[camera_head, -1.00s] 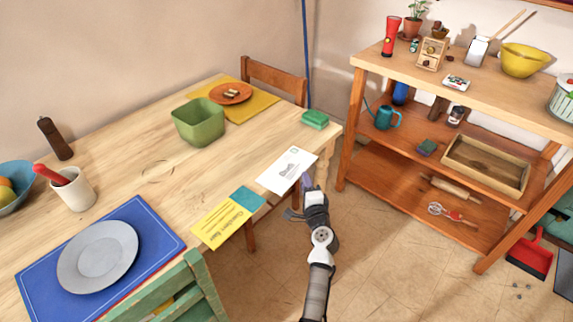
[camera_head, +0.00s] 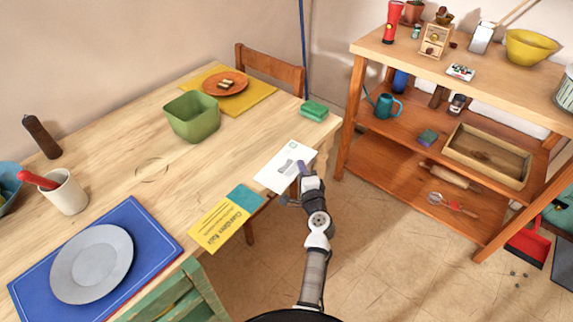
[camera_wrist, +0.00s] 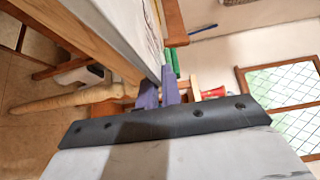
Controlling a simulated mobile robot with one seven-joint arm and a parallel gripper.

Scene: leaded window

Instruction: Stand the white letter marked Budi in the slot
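A white letter (camera_head: 280,170) with grey printing lies flat at the right edge of the table; its name is too small to read. My gripper (camera_head: 303,168) is at the letter's right edge, its purple fingertips overlapping that edge in the head view. In the wrist view the white letter (camera_wrist: 115,25) runs along the wooden table edge, and its corner reaches the fingertips (camera_wrist: 160,92). The fingers look slightly apart, with a narrow gap; I cannot tell whether the paper is between them. I cannot make out the slot for certain.
A yellow and teal card (camera_head: 225,220) lies left of the letter. A green sponge (camera_head: 314,110) and a green bin (camera_head: 192,117) stand further back on the table (camera_head: 120,165). A wooden shelf unit (camera_head: 395,160) stands to the right, with floor between.

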